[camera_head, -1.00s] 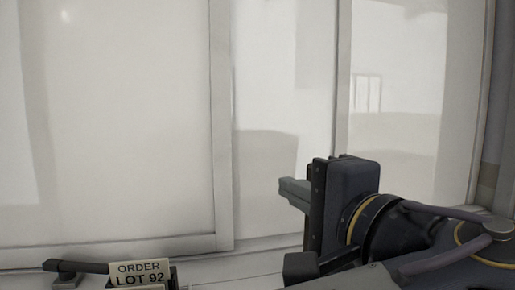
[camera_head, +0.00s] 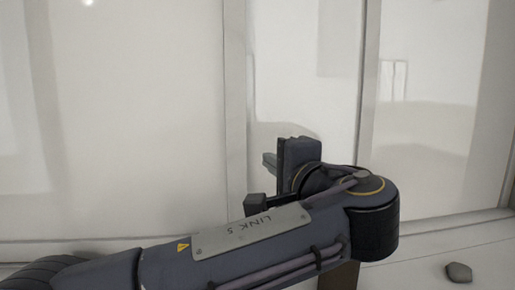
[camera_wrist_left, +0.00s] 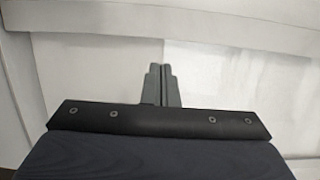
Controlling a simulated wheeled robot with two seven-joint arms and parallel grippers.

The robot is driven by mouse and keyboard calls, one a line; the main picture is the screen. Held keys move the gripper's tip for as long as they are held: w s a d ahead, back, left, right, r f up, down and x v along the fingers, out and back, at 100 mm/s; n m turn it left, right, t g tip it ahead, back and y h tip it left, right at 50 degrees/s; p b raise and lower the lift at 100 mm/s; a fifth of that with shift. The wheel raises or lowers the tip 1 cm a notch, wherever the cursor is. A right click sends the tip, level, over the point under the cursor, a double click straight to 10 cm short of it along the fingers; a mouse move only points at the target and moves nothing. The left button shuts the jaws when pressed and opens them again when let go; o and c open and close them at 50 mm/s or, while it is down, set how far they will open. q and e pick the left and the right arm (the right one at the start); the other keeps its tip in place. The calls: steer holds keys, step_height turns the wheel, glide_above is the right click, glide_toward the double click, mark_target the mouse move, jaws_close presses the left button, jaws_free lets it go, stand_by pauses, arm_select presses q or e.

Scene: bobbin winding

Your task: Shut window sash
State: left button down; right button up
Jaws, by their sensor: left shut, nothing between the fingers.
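The window fills the camera_head view with pale, reflective panes. The window sash (camera_head: 110,120) is the large pane at the left, with a vertical stile (camera_head: 236,110) along its right edge. A second upright (camera_head: 368,110) stands further right. My left gripper (camera_head: 268,160) is shut and empty, just right of the stile, in front of the middle pane. Its closed fingers also show in the left wrist view (camera_wrist_left: 161,84), pointing at the pale window; whether they touch it I cannot tell. My right gripper is not in view.
A pale sill (camera_head: 430,260) runs below the window. A small dark grey lump (camera_head: 458,272) lies on it at the right. In the left wrist view a broad pale rail (camera_wrist_left: 200,27) crosses the top.

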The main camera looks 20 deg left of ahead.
mark_target(61, 159)
arm_select(q)
steer(key=p+x, duration=0.1)
steer(key=x, duration=0.6)
steer(key=shift+s+a+f, duration=0.1)
steer(key=shift+s+a, duration=0.05)
steer(key=shift+a, duration=0.1)
steer(key=s+a+b, duration=0.1)
steer(key=s+a, duration=0.2)
steer(key=a, duration=0.2)
steer(key=s+a+b, duration=0.2)
steer(key=s+a, duration=0.1)
steer(key=a, duration=0.3)
steer(key=s+a+b, duration=0.2)
steer(key=s+a, duration=0.2)
steer(key=a, duration=0.1)
steer(key=shift+s+a+f, duration=0.1)
steer(key=shift+a+f, duration=0.05)
steer(key=shift+a, duration=0.05)
steer(key=s+a, duration=0.3)
steer(key=a, duration=0.2)
steer(key=s+a, duration=0.3)
steer(key=a, duration=0.2)
steer(key=s+a, duration=0.3)
steer(key=a, duration=0.2)
steer(key=shift+s+r, duration=0.1)
steer(key=shift+r, duration=0.15)
steer(key=shift+f+b, duration=0.1)
steer(key=shift+b, duration=0.2)
